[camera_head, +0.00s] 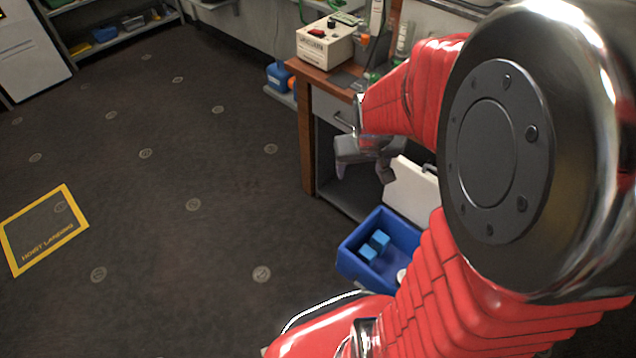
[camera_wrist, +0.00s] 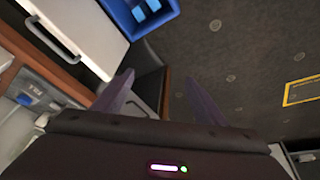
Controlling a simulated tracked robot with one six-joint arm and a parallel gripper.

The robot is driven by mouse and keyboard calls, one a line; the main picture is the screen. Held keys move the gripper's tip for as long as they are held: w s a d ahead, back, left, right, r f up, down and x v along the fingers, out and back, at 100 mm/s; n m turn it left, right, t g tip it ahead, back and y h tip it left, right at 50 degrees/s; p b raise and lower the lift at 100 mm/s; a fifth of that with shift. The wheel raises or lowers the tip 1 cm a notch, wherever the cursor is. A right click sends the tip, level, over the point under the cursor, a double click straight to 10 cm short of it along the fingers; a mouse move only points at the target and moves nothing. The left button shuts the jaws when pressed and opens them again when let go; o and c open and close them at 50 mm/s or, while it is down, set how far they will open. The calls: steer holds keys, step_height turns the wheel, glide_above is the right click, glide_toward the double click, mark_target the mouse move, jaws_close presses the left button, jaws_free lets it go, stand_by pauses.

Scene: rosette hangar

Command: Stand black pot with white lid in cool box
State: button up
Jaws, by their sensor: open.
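The blue cool box (camera_head: 351,262) stands open on the floor beside the workbench, with its white lid (camera_head: 410,190) raised behind it. Two light-blue blocks lie inside. A small white round piece (camera_head: 402,275) shows at the box's right, partly behind my arm; I cannot tell whether it is the pot's white lid. No black pot body is clearly visible. My gripper (camera_head: 364,176) is open, above and behind the box by the bench. In the wrist view, my fingers (camera_wrist: 159,80) are spread with nothing between them, and the box (camera_wrist: 171,10) is at the top edge.
The wooden workbench (camera_head: 307,140) with a drawer and open underside is close to my gripper. A cream device (camera_head: 326,48) stands on it. A blue container (camera_head: 280,76) sits at its far side. The dark floor leftward is clear, with a yellow-framed marking (camera_head: 43,230).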

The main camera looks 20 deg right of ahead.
steer(key=s+a+r+n+t+y, duration=0.1)
steer(key=s+a+r, duration=0.4)
steer(key=a+r, duration=0.2)
steer(key=s+a+r+n+t, duration=0.1)
steer(key=s+a+r+n, duration=0.1)
steer(key=s+a+r, duration=0.4)
steer(key=a+r, duration=0.1)
steer(key=a, duration=0.2)
steer(key=shift+s+r+y, duration=0.2)
steer(key=shift+r+y, duration=0.2)
steer(key=shift+c, duration=0.4)
